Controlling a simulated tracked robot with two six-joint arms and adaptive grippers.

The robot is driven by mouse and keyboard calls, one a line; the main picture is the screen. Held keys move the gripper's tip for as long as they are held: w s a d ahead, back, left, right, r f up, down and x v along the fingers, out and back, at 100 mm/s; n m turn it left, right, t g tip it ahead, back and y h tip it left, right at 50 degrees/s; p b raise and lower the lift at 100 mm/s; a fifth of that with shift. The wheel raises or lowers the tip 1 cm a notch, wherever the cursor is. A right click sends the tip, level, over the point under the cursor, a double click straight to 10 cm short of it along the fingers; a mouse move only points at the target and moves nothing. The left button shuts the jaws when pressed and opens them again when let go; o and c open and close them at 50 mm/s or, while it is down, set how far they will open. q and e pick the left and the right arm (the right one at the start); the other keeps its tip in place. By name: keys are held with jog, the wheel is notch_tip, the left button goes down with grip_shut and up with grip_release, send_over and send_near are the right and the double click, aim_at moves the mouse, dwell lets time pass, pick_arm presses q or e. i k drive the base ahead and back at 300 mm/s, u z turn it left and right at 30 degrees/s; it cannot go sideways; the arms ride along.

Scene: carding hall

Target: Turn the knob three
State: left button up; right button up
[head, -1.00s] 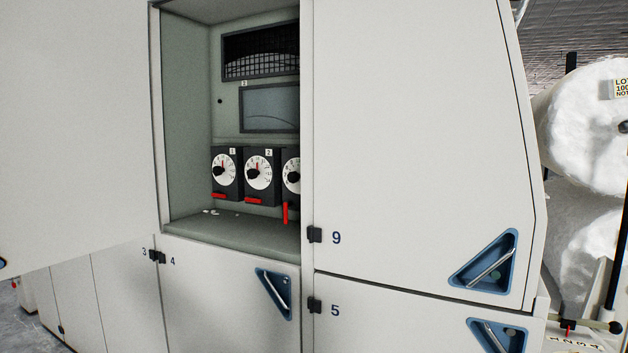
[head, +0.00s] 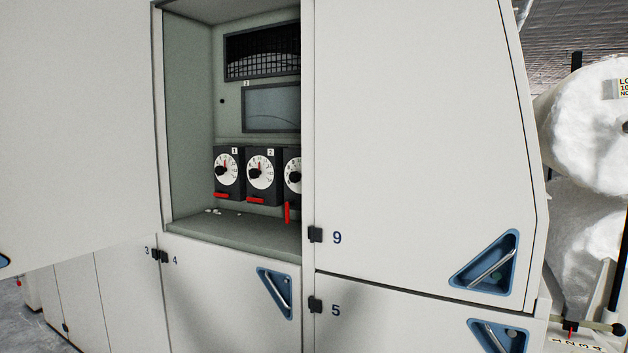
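Inside an open cabinet bay, a row of black boxes carries white dials with black knobs. The dial labelled 1 (head: 227,171) and the dial labelled 2 (head: 261,172) show fully. A third dial (head: 293,175) is to their right, partly hidden behind the edge of panel 9; its label is not visible. Under dials 1 and 2 the red levers lie about level; the red lever (head: 287,213) under the third dial hangs down. Neither of my grippers is in view.
A large open door (head: 75,120) fills the left. Closed panel 9 (head: 415,150) stands right of the bay, with panels 4 (head: 215,290) and 5 (head: 400,325) below. Small white bits lie on the bay's shelf (head: 245,230). White rolls (head: 590,125) stand at far right.

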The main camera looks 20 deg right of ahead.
aim_at(294, 177)
jog(key=z, duration=0.05)
jog(key=i, duration=1)
jog(key=u, duration=0.05)
